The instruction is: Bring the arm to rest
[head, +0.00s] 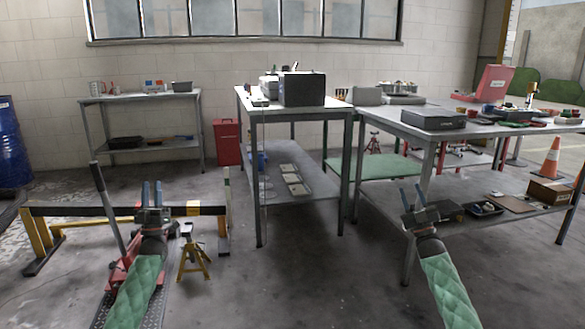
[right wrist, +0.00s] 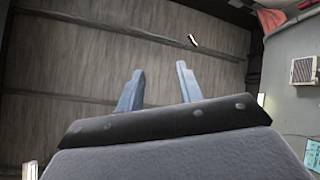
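My left gripper (head: 151,195) is in the head view at the lower left, on a green quilted arm. Its two blue-grey fingers point up with a gap between them, and nothing shows between them. My right gripper (head: 413,195) is in the head view right of centre, in front of the right table's lower shelf. In the right wrist view its two fingers (right wrist: 157,85) stand apart with nothing between them. Both grippers appear raised over the floor area, clear of the tabletops.
A middle table (head: 335,104) bears a dark box (head: 302,89). A right table (head: 392,124) holds a flat black case (head: 433,118). A red floor jack (head: 116,270), a yellow jack stand (head: 193,258) and a low barrier (head: 80,211) are near my left arm. Open floor (head: 310,275) lies between my arms.

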